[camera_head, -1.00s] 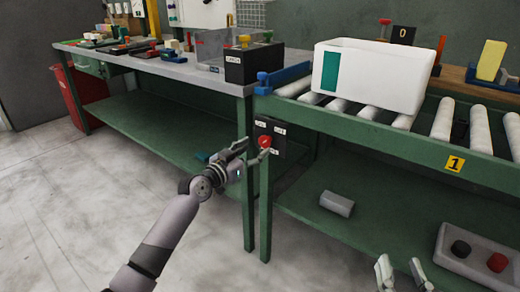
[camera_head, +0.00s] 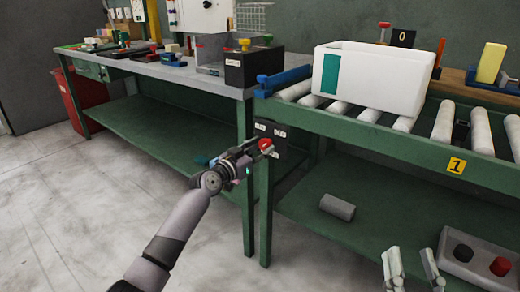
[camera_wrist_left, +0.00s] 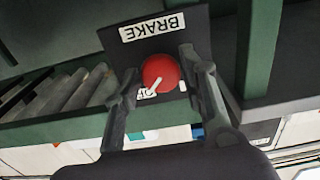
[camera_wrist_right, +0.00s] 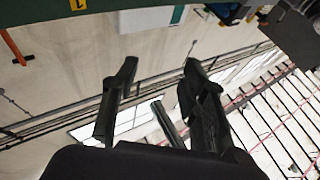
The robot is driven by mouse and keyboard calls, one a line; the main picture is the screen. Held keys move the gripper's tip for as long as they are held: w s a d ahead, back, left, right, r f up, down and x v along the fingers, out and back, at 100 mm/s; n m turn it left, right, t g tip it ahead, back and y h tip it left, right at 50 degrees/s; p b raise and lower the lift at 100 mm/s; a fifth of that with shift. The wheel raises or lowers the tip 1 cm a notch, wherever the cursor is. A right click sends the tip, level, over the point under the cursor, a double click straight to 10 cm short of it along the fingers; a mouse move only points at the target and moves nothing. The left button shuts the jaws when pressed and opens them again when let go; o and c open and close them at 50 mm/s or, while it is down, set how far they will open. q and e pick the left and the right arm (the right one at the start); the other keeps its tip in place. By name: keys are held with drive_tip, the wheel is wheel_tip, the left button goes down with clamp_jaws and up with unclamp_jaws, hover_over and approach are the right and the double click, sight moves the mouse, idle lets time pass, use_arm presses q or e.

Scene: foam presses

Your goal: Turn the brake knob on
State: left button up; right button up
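The red brake knob (camera_head: 265,144) sits on a dark plate (camera_head: 279,131) at the near left leg of the conveyor table. In the left wrist view the knob (camera_wrist_left: 160,72) has a white pointer aimed down and left in the picture. A "BRAKE" label (camera_wrist_left: 152,27) is above it; a lower label is partly hidden by the knob. My left gripper (camera_head: 262,147) is at the plate. Its fingers (camera_wrist_left: 158,62) stand apart on either side of the knob, with gaps visible. My right gripper (camera_head: 408,257) is open and empty, low at the front right, and also shows in its wrist view (camera_wrist_right: 160,65).
A white bin (camera_head: 375,82) stands on the conveyor rollers (camera_head: 448,124). A grey cylinder (camera_head: 337,207) and a box with black and red buttons (camera_head: 479,258) are on the lower shelf. A black box (camera_head: 253,68) is on the left bench. The floor at left is clear.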

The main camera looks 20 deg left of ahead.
use_arm(q)
drive_tip(key=c, duration=0.7)
